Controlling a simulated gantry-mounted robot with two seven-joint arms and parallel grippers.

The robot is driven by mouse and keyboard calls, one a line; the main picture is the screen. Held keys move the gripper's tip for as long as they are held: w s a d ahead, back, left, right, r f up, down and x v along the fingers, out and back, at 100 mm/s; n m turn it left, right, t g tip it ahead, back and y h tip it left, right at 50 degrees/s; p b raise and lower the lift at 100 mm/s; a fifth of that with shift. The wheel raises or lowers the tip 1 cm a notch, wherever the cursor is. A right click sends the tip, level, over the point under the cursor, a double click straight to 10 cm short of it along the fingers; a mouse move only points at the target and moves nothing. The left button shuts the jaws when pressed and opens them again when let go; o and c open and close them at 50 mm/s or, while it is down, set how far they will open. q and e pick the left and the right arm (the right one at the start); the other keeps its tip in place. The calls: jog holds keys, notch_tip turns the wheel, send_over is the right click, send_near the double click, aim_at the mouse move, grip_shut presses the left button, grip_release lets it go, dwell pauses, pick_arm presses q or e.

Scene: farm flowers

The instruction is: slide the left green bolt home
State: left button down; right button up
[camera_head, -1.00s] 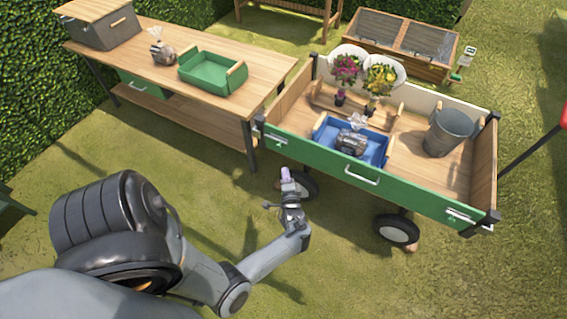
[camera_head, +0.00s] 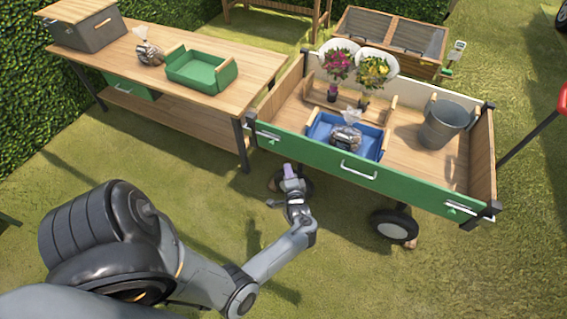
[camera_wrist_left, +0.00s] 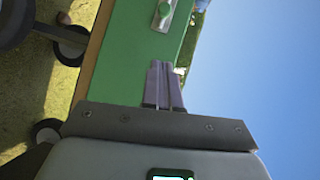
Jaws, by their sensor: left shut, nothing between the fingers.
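The left green bolt (camera_head: 268,138) sits at the left end of the green side panel (camera_head: 320,163) of the wooden cart. In the left wrist view the bolt (camera_wrist_left: 165,14) shows as a metal plate with a green knob at the top edge, partly cut off. My left gripper (camera_head: 288,171) is in front of the panel, below and right of the bolt in the head view, and apart from it. Its fingers (camera_wrist_left: 160,68) are shut and empty, pointing towards the panel. Whether they touch the panel cannot be told. My right gripper is not in view.
A second green bolt (camera_head: 458,210) is at the panel's right end, and a metal handle (camera_head: 357,171) is mid-panel. The cart holds a blue tray (camera_head: 315,131), flowers and a metal bucket (camera_head: 444,125). A wooden table (camera_head: 150,80) stands left. Grass lies open in front.

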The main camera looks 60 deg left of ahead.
pick_arm(q)
jog(key=a+f+b, duration=0.1)
jog(key=a+b, duration=0.5)
jog(key=a, duration=0.6)
jog(key=shift+w+a+f+b, duration=0.2)
jog(key=shift+w+f+b, duration=0.1)
jog(key=shift+b, duration=0.05)
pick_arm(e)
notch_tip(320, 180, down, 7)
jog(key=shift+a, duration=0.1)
